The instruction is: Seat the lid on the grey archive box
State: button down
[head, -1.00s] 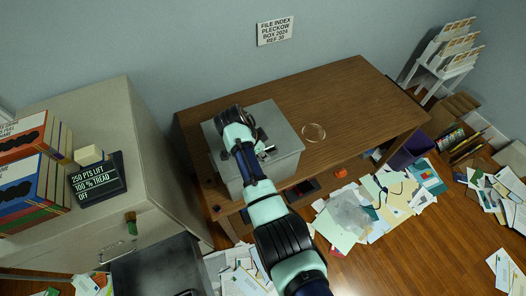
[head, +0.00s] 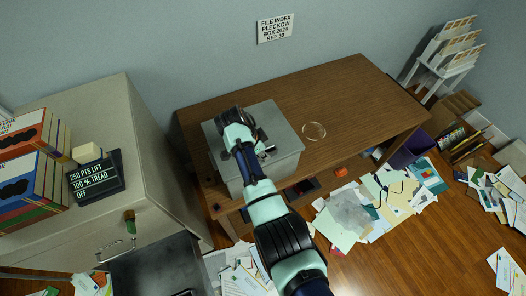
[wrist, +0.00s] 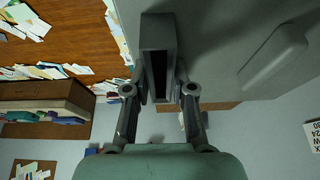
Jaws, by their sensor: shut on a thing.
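The grey archive box (head: 283,168) stands on the left part of the wooden desk. Its grey lid (head: 274,117) lies over the box top and looks lined up with it; I cannot tell whether a small gap is left between them. My gripper (wrist: 160,78) is shut on the raised grey handle (wrist: 158,38) of the lid. In the wrist view the lid's flat face (wrist: 215,35) fills the upper right, with a second raised grey bar (wrist: 273,63) on it. In the head view my arm hides the lid's middle and the fingertips.
The desk (head: 355,100) is clear to the right, apart from a thin clear ring (head: 314,131). A cabinet (head: 165,165) with binders (head: 35,190) and a dark sign (head: 97,178) stands at left. Papers (head: 350,212) cover the floor. A wall label (head: 276,28) hangs behind.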

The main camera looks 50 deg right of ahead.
jog(key=shift+f, duration=0.25)
jog(key=c, duration=0.9)
grip_release()
jog(key=shift+r, duration=0.15)
jog(key=v, duration=1.1)
jog(key=shift+r, duration=0.4)
jog(key=shift+a, duration=0.1)
